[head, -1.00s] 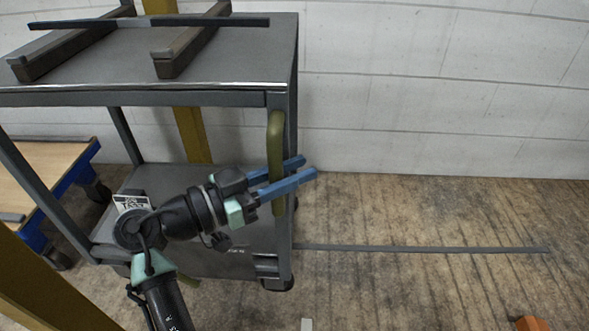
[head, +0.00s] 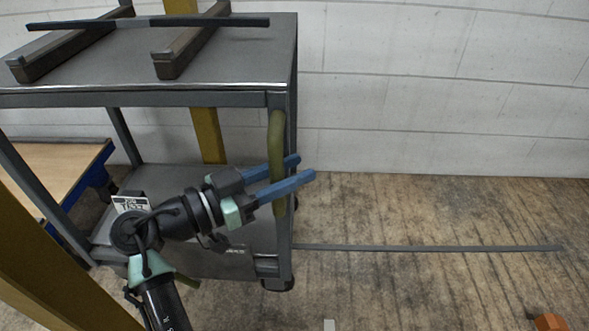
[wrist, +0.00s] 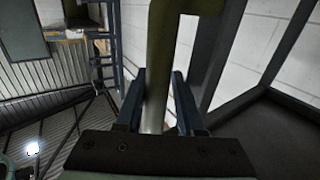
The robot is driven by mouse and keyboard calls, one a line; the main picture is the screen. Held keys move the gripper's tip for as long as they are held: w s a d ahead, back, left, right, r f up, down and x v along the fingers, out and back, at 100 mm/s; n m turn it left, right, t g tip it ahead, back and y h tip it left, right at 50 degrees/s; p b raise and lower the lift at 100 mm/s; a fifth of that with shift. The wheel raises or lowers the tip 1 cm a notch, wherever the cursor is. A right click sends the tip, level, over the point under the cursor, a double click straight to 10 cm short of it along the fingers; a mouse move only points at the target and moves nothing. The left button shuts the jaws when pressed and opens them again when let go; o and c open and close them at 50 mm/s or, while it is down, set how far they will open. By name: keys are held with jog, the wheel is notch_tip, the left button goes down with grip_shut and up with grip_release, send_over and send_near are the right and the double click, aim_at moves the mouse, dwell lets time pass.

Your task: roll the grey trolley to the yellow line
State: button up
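The grey trolley (head: 200,70) fills the left of the head view, with two shelves and an upright olive handle (head: 276,130) on its right end. My gripper (head: 307,166) is at the handle's lower part, its blue fingers apart and reaching past it on both sides. In the wrist view the handle (wrist: 157,75) stands between the fingers, with gaps beside it, so the gripper is open around it. I see no yellow line on the floor in either view.
Yellow posts stand behind the trolley (head: 208,135) and at the near left (head: 45,265). A blue cart with a wooden top (head: 50,170) is at the left. A grey strip (head: 430,248) runs along the floor to the right. An orange object (head: 550,322) lies bottom right. A white wall is behind.

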jog(key=shift+s+a+r+p, duration=0.1)
jog(key=shift+s+a+p, duration=0.2)
jog(key=shift+a+p, duration=0.1)
jog(key=p+v, duration=0.2)
jog(key=v, duration=0.4)
jog(key=shift+s+a+p, duration=0.2)
jog(key=shift+p, duration=0.15)
jog(key=shift+s, duration=0.1)
